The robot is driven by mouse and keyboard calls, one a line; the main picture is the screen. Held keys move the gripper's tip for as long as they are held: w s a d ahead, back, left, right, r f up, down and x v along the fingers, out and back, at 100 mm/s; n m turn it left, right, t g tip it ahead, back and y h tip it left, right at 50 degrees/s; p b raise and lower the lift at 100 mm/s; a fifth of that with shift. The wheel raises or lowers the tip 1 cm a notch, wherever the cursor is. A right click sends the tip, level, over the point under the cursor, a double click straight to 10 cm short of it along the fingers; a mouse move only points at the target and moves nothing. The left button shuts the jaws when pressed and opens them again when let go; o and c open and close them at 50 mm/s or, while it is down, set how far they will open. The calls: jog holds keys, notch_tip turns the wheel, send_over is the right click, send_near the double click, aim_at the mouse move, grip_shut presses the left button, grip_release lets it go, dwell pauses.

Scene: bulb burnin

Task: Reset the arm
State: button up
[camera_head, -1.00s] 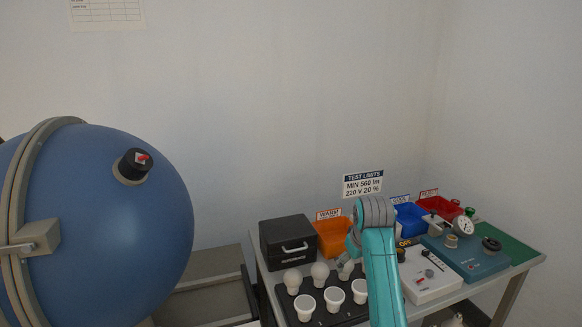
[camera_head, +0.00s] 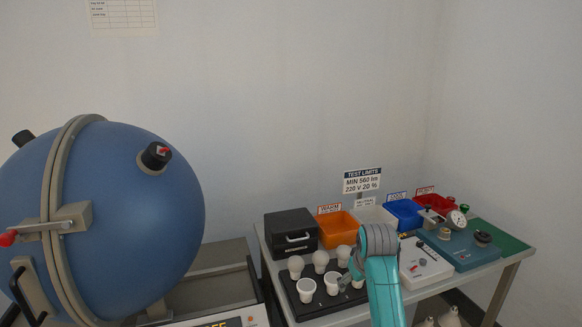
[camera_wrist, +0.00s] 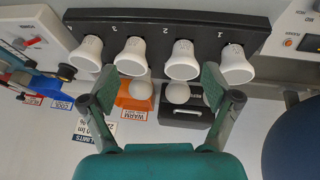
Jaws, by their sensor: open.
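My arm reaches over the table in the head view. My gripper (camera_wrist: 158,88) is open and empty in the wrist view, its two green fingers spread apart. The fingers hang over a black tray (camera_wrist: 180,22) with numbered places. My arm hides part of the tray and most of the gripper there.
A large blue sphere (camera_head: 125,220) with a clamp band stands at left. A black case (camera_head: 291,234), an orange bin (camera_head: 338,229), a blue bin (camera_head: 404,212) and a red bin (camera_head: 436,204) line the table's back. A white box (camera_head: 422,265) and teal tester (camera_head: 462,246) stand right.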

jog(key=s+f+t, duration=0.1)
jog(key=s+f, duration=0.4)
jog(key=f, duration=0.4)
jog(key=s+f+t, duration=0.1)
jog(key=s+f, duration=0.4)
jog(key=f, duration=0.3)
jog(key=s+f+m+t, duration=0.1)
jog(key=s+f, duration=0.4)
jog(key=s, duration=0.4)
jog(key=s+f+m+t, duration=0.1)
jog(key=s+f, duration=0.3)
jog(key=s, duration=0.4)
jog(key=s+r+m+t, duration=0.15)
jog(key=s+r, duration=0.35)
jog(key=s, duration=0.9)
jog(key=s+r+t, duration=0.3)
jog(key=s+r, duration=0.2)
jog(key=s, duration=0.9)
jog(key=s+r+t, duration=0.1)
jog(key=s+r, duration=0.5)
jog(key=r, duration=0.2)
jog(key=shift+s+d+r, duration=0.15)
jog(key=shift+s+r, duration=0.2)
jog(key=shift+s, duration=0.05)
